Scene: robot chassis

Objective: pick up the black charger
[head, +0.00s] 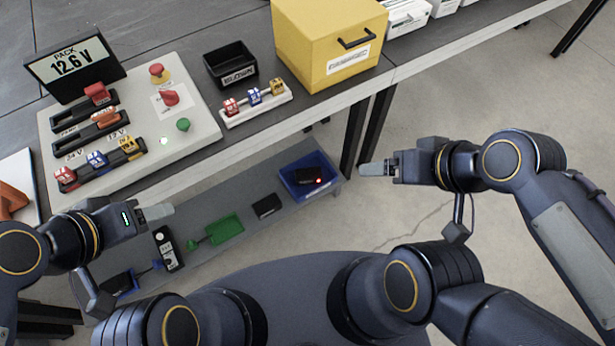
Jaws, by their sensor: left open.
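Several black items lie on the lower shelf, and I cannot tell for certain which is the charger. A black device with white markings (167,250) lies below my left gripper in the picture. A small plain black box (267,206) lies near the shelf's middle. A black unit with a red light (307,175) sits in a blue bin at the right end. My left gripper (158,212) is open and empty, above the shelf's left part. My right gripper (373,169) is right of the blue bin, over the floor, seen edge-on, with nothing visible in it.
The workbench overhangs the lower shelf (200,268). It carries a panel with a 12.6 V display (70,62), an open black bin (231,66) and a yellow box (320,40). A bench leg (354,135) stands near the blue bin (330,186).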

